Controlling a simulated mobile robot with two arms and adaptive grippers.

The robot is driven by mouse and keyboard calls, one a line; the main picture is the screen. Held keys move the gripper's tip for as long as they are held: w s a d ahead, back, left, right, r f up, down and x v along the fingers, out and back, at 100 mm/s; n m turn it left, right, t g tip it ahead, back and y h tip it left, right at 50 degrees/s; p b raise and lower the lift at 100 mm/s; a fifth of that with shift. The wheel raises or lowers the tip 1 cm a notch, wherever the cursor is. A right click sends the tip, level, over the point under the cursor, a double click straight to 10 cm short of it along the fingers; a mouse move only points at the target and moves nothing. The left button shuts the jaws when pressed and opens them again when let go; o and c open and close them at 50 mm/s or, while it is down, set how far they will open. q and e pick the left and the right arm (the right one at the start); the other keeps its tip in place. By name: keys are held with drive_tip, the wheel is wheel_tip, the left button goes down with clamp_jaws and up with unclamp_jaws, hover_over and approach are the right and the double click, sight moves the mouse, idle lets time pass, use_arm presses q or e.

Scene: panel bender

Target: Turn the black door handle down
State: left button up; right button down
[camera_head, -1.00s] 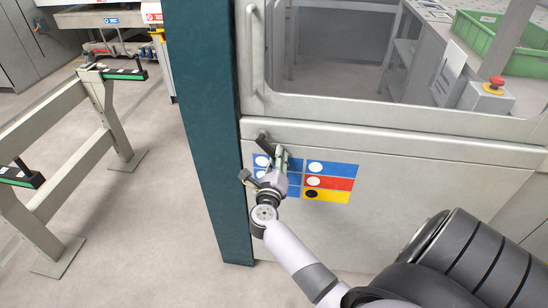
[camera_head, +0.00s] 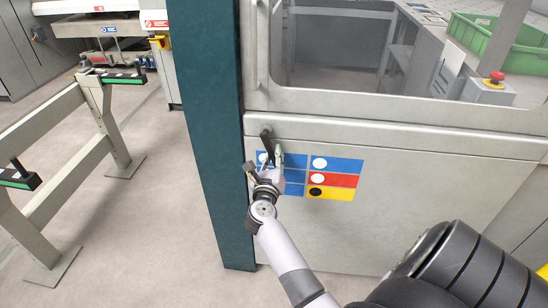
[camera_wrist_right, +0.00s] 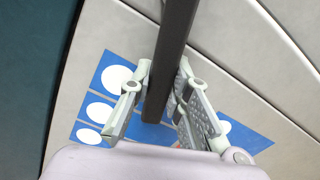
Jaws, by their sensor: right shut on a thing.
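The black door handle (camera_head: 266,142) is on the grey door panel near its left edge, beside the teal post. It slants steeply downward from its upper end. My right gripper (camera_head: 272,158) is at the handle's lower part and is shut on it. In the right wrist view the handle (camera_wrist_right: 174,50) runs as a dark bar down between my two fingers (camera_wrist_right: 160,102). My left gripper is not in view.
The teal post (camera_head: 210,150) stands just left of the door. A blue, red and yellow label (camera_head: 333,180) is on the panel behind my gripper. A light frame (camera_head: 60,115) stands at left, with open floor between. An emergency button (camera_head: 496,78) is at upper right.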

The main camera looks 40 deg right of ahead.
drive_tip(key=shift+w+a+f, duration=0.1)
drive_tip(key=c, duration=1.5)
unclamp_jaws()
drive_tip(key=shift+v, duration=3.8)
